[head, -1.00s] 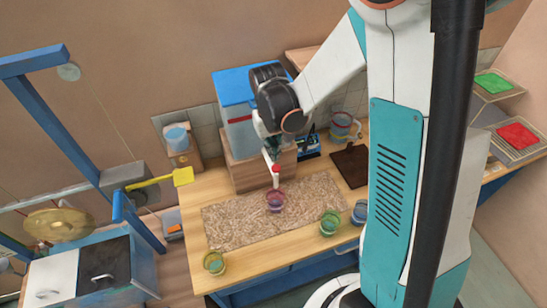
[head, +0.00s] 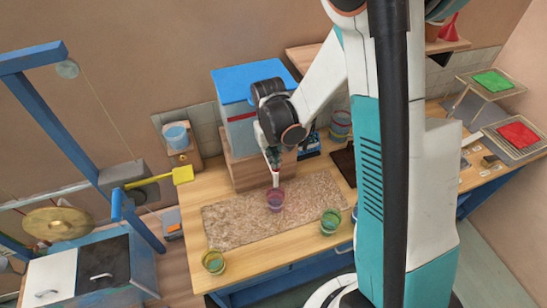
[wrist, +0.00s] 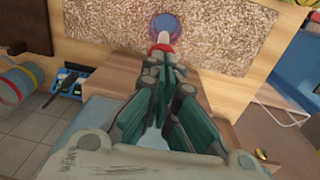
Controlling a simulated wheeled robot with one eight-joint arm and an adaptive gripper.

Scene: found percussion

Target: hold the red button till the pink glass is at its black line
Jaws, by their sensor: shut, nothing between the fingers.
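The pink glass (head: 275,200) stands upright on the speckled mat, under a white spout (head: 275,180). In the wrist view the glass (wrist: 166,24) looks purple-blue, beyond the spout. The red button (wrist: 161,48) shows as a red rim at the spout's near end, partly covered by my fingers. My gripper (head: 273,158) is shut and empty, with its fingertips at the button. I cannot tell whether the button is pressed in. The tank with a blue lid (head: 252,80) stands behind on a wooden block. The black line and the liquid level are too small to make out.
Green glasses stand on the table at the mat's right (head: 330,221) and at its front left (head: 214,262). A striped container (head: 340,125) stands behind to the right. A yellow paddle (head: 182,175) juts in from the left. The mat (head: 235,225) is otherwise clear.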

